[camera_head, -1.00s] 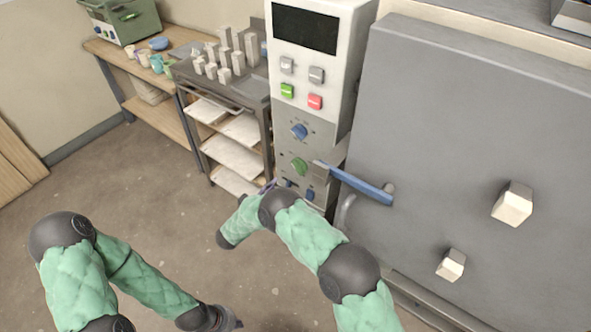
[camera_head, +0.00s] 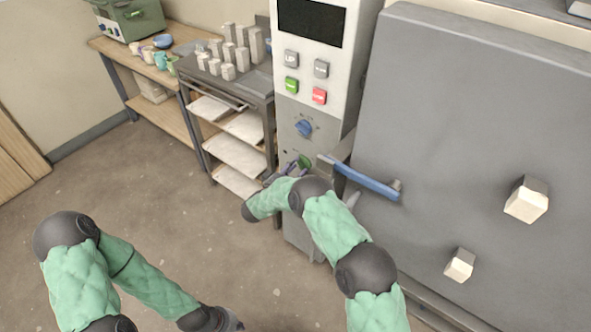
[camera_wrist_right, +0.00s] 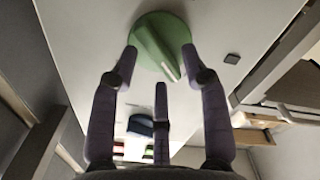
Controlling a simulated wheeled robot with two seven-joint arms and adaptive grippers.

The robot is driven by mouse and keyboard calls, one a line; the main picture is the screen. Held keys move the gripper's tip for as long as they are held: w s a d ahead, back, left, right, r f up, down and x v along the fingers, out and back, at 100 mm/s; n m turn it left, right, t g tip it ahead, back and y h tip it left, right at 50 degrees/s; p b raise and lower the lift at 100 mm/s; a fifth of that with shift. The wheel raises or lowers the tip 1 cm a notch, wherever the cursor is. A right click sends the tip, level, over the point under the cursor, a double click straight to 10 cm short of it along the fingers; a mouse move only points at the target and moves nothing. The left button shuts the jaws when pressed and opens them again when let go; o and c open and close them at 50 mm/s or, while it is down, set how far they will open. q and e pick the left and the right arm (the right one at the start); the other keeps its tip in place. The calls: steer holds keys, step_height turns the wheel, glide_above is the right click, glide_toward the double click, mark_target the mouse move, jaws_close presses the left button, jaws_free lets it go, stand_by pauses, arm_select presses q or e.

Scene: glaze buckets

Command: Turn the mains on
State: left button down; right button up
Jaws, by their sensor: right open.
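A green rotary knob (camera_head: 305,161) sits on the grey lower part of the control panel (camera_head: 291,137), partly hidden by my right arm in the head view. In the right wrist view the green knob (camera_wrist_right: 158,42) fills the top middle, its raised grip slanting toward lower right. My right gripper (camera_head: 280,172) is at the panel by the knob. In the right wrist view my right gripper (camera_wrist_right: 160,60) is open, with a fingertip at either side of the knob's lower part; contact cannot be told. My left gripper (camera_head: 228,320) hangs low over the floor, its fingers unclear.
A blue knob (camera_head: 303,128) and several push buttons sit above the green knob. The blue handle (camera_head: 362,180) of the large grey door (camera_head: 455,120) sticks out close to my right arm. A shelf rack (camera_head: 235,150) stands left of the panel. Floor at left is clear.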

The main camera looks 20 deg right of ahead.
jaws_close()
steer(key=shift+m, duration=0.3)
steer(key=m, duration=0.3)
steer(key=shift+s+d+m+b, duration=0.1)
steer(key=shift+s+m+b, duration=0.05)
steer(key=shift+m+b, duration=0.15)
steer(key=m, duration=0.2)
steer(key=m+b, duration=0.1)
steer(key=m, duration=0.1)
steer(key=shift+s+d+f+m, duration=0.1)
steer(key=shift+f+m, duration=0.05)
steer(key=shift+m, duration=0.15)
steer(key=m, duration=0.2)
steer(key=m+b, duration=0.1)
steer(key=m, duration=0.1)
steer(key=shift+s+f+m, duration=0.15)
steer(key=shift+m, duration=0.15)
steer(key=shift+d+f+m+b, duration=0.15)
steer(key=shift+m+b, duration=0.9)
steer(key=shift+m, duration=1.15)
